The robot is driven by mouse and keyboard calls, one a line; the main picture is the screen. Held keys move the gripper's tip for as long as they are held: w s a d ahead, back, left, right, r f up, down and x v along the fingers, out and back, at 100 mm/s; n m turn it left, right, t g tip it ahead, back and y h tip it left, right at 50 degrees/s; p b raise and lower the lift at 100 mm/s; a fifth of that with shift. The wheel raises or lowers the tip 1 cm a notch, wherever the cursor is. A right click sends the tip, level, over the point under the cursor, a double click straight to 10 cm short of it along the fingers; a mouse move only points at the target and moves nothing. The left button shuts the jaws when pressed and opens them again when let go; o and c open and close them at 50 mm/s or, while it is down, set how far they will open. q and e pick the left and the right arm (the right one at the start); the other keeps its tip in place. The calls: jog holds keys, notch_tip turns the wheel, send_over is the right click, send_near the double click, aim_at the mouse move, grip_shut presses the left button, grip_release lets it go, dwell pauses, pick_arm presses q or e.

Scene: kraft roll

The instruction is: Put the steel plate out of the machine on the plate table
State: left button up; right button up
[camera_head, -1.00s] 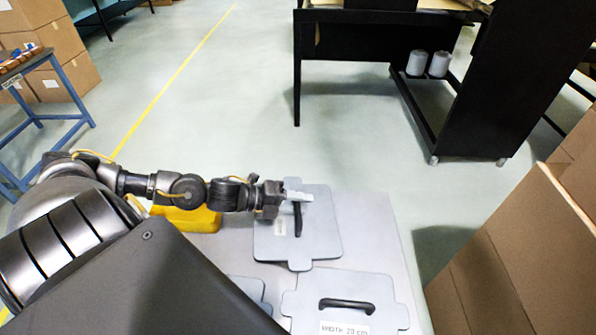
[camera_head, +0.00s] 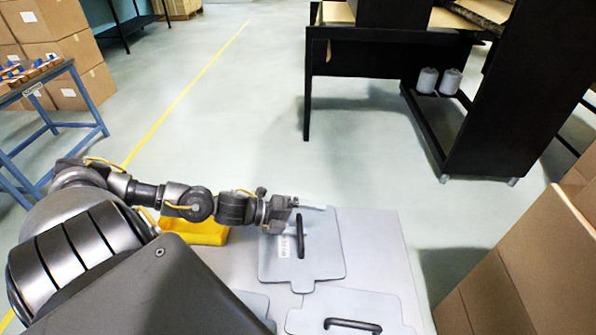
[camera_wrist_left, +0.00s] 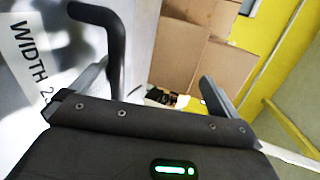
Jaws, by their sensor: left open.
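A grey steel plate (camera_head: 325,250) with a black bar handle (camera_head: 301,238) lies flat on the grey plate table (camera_head: 388,240). My left gripper (camera_head: 312,206) is open at the far end of this handle, near the plate's far edge. In the left wrist view the open fingers of my left gripper (camera_wrist_left: 155,75) are apart with nothing between them. The black handle (camera_wrist_left: 110,35) stands beside the left finger there, with a "WIDTH" label (camera_wrist_left: 28,65) on the plate. I cannot tell whether finger and handle touch. My right gripper is out of view.
Another plate with a handle (camera_head: 350,325) lies nearer on the table, and part of one more (camera_head: 252,302) shows beside it. A yellow object (camera_head: 205,232) sits behind my left arm. Cardboard boxes (camera_head: 530,255) stand at right; a black machine frame (camera_head: 500,110) stands beyond open floor.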

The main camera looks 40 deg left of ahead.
pick_arm(q)
jog(key=v, duration=1)
jog(key=shift+s+a, duration=0.15)
jog(key=shift+s, duration=0.1)
jog(key=shift+r, duration=0.15)
grip_shut()
dwell(0.5)
jog(key=shift+w+r, duration=0.1)
dwell(0.4)
